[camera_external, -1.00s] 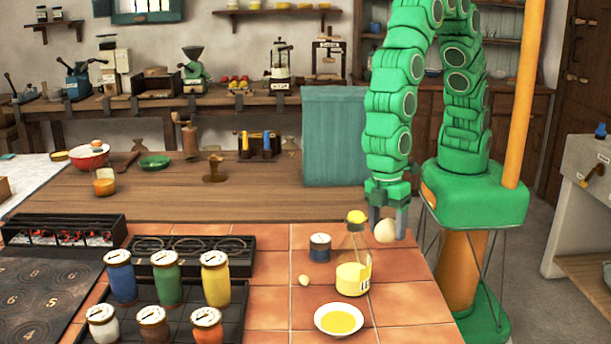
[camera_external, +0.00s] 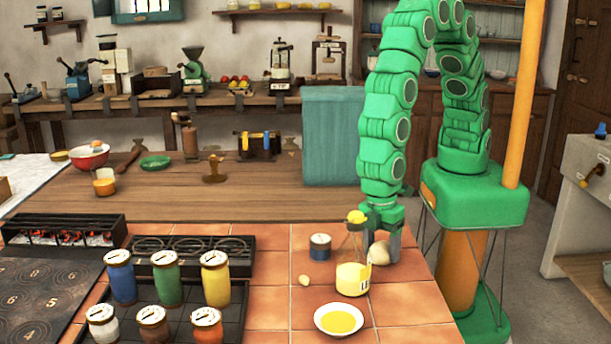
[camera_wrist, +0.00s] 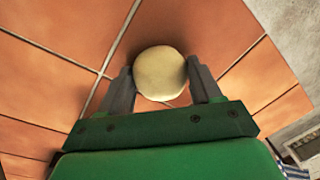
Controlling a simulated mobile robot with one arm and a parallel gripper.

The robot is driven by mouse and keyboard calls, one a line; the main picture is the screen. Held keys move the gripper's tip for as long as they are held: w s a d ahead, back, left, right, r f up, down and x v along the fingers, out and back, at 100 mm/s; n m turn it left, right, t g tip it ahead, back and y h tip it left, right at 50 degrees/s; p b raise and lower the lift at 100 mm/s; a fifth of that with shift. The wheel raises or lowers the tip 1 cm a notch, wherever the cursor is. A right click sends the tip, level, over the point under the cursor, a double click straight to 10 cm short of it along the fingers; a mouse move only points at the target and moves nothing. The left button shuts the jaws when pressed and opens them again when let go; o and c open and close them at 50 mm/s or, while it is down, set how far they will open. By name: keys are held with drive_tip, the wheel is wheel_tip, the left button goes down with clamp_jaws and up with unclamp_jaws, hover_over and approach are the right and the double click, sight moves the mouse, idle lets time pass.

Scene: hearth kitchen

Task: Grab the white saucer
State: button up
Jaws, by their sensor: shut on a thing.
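The white saucer (camera_external: 320,326) lies on the tiled counter at the front in the external view, with something yellow filling its middle. My gripper (camera_external: 381,257) is up and to the right of it, apart from it, behind the bottle. It points down and its fingers are shut on a cream-coloured round thing (camera_external: 379,252). The wrist view shows this round thing (camera_wrist: 160,73) between the two fingers (camera_wrist: 159,80), low over the tiles; I cannot tell whether it touches them. The saucer is not in the wrist view.
A glass bottle (camera_external: 352,279) with a yellow top stands between my gripper and the saucer. A small pale piece (camera_external: 304,280) and a dark blue jar (camera_external: 320,247) are to the left. Several lidded jars (camera_external: 168,280) stand farther left. Tiles right of the saucer are clear.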

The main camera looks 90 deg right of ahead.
sight(378, 241)
drive_tip(key=shift+f, duration=0.15)
drive_tip(key=o, duration=0.8)
drive_tip(key=r, duration=1.1)
drive_tip(key=shift+w+d, duration=0.35)
drive_tip(key=shift+w, duration=0.05)
drive_tip(key=shift+r, duration=0.65)
drive_tip(key=shift+d, duration=0.15)
